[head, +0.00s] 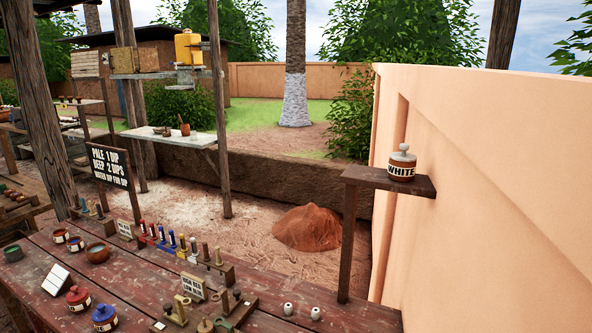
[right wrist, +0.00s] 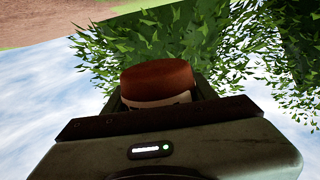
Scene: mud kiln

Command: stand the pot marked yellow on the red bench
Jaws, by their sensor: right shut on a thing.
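In the right wrist view my right gripper (right wrist: 158,105) is shut on a red-brown pot (right wrist: 157,77). A pale label with dark marks shows on its side, mostly hidden by the gripper, and I cannot read it. The red bench (head: 130,277), of worn red-brown planks, fills the lower left of the head view. A pot with a red lid (head: 78,299) and a pot with a blue lid (head: 104,318) stand at its front. A brown pot labelled WHITE (head: 402,166) stands on a wooden shelf at the right. My left gripper is in neither view.
On the bench are small bowls (head: 97,253), a row of coloured pegs (head: 170,240), a white tile (head: 56,280) and two small white pieces (head: 301,311). A dark sign (head: 110,172) stands behind. The shelf (head: 365,178) is by a curved wall (head: 480,200).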

